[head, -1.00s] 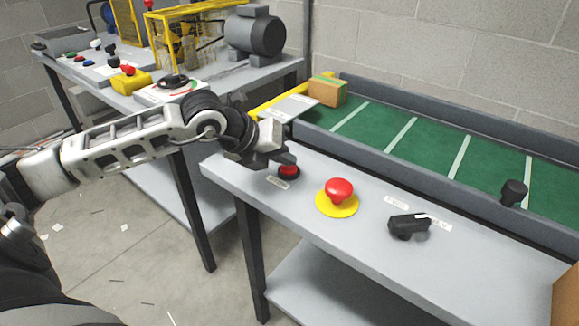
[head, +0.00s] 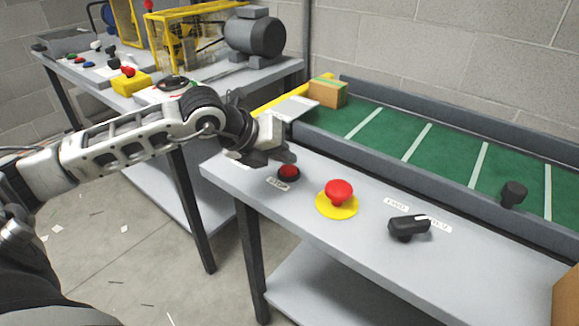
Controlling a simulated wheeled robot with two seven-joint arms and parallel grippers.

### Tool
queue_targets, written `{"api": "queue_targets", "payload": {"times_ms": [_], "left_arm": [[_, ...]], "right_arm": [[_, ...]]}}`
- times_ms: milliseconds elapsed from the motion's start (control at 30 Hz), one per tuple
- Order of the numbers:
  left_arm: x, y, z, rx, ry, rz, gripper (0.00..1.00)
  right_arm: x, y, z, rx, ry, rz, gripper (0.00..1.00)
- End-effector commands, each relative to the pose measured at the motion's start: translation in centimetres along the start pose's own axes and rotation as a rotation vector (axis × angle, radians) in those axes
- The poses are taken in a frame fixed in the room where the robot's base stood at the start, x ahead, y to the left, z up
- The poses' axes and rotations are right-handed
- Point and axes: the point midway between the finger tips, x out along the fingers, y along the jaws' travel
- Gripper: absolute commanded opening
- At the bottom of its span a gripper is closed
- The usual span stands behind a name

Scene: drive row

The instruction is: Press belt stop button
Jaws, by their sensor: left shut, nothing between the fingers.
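The small red stop button (head: 289,171) sits in a black collar on the near grey bench, with a STOP label (head: 278,184) in front of it. My left gripper (head: 287,158) is shut and empty, just behind and above the button. The button's red cap is visible; a small gap seems to separate it from the fingers. The green belt (head: 449,153) with white stripes runs behind the bench. My right gripper is not in view.
A larger red mushroom button (head: 339,191) on a yellow disc stands right of the stop button. A black selector knob (head: 407,228) and a black post knob (head: 513,193) are farther right. A cardboard box (head: 327,92) is at the belt's far left end.

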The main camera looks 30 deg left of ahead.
Motion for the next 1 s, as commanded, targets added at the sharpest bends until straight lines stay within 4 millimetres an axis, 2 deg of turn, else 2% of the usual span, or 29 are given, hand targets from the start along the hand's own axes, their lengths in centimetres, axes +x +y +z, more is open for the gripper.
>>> {"api": "queue_targets", "payload": {"times_ms": [167,667,1000], "left_arm": [[-0.6,-0.5,0.5,0.001,-0.002,-0.001,0.00],[-4.1,-3.0,3.0,0.001,-0.002,-0.002,0.00],[-4.2,-3.1,3.0,0.000,0.000,0.000,0.00]], "right_arm": [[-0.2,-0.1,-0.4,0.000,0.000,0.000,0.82],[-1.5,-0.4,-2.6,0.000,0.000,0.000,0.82],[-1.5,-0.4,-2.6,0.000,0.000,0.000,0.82]]}}
